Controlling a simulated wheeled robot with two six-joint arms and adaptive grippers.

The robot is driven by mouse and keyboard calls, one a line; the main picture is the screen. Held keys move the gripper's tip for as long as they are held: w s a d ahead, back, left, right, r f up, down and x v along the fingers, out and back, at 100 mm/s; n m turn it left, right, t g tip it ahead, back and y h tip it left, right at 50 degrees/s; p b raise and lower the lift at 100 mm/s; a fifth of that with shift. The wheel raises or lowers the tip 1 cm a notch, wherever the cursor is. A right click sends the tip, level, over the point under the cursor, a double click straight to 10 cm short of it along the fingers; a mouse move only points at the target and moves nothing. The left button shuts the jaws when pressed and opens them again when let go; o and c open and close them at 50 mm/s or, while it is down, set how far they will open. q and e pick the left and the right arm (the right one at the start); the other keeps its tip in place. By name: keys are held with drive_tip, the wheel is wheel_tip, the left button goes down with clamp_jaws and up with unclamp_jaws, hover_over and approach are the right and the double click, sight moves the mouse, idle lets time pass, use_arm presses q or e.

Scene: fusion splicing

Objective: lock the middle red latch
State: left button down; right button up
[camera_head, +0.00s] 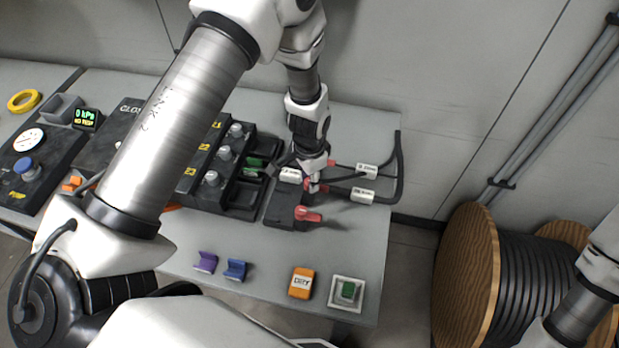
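Red latches stand in a row on the right side of a dark block (283,207) on the table. The front red latch (309,214) shows clearly and points to the right. A bit of red at the back (331,163) belongs to the rear latch. My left gripper (313,183) reaches down from above to the middle of the row, at the middle red latch, which is mostly hidden behind it. I cannot tell whether its fingers are open or touch the latch. My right arm shows at the lower right edge, but its gripper is out of view.
Black cables with white labels (361,197) run right from the block. Dark trays and a panel with grey knobs (225,153) stand to its left. An orange DRY box (302,282), a white-framed green piece (347,291) and purple and blue holders lie in front. The table between is clear.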

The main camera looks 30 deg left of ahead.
use_arm(q)
drive_tip(key=shift+s+f+n, duration=0.1)
drive_tip(key=shift+n, duration=0.2)
drive_tip(key=n, duration=0.9)
drive_tip(key=shift+s+f+n, duration=0.1)
drive_tip(key=shift+n, duration=0.2)
drive_tip(key=n, duration=0.3)
drive_tip(key=shift+n, duration=0.3)
drive_tip(key=n, duration=1.4)
